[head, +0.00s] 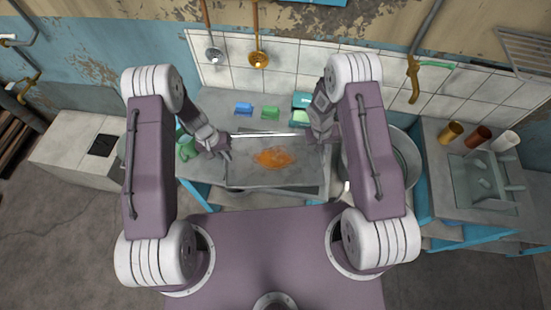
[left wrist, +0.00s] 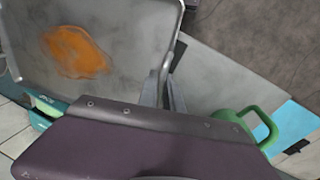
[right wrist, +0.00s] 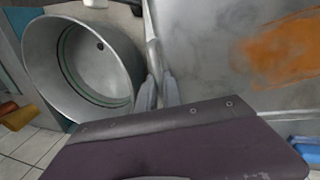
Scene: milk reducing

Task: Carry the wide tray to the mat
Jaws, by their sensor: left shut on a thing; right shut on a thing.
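The wide tray (head: 245,177) is grey metal with a low rim and an orange patch in its middle. It is in front of me over the counter and looks roughly level. My left gripper (head: 229,153) is shut on its left rim; the fingers also show in the left wrist view (left wrist: 164,92). My right gripper (head: 322,142) is shut on its right rim; its fingers show in the right wrist view (right wrist: 158,92). A dark strip (head: 270,190) shows below the tray's near edge; I cannot tell whether it is the mat, as the tray hides most of it.
A big round metal pot (right wrist: 85,65) stands close beside my right gripper. A green can with a handle (left wrist: 235,120) is near my left gripper. Blue and green small items (head: 257,110) sit behind the tray. Several cups (head: 478,137) stand on the right counter.

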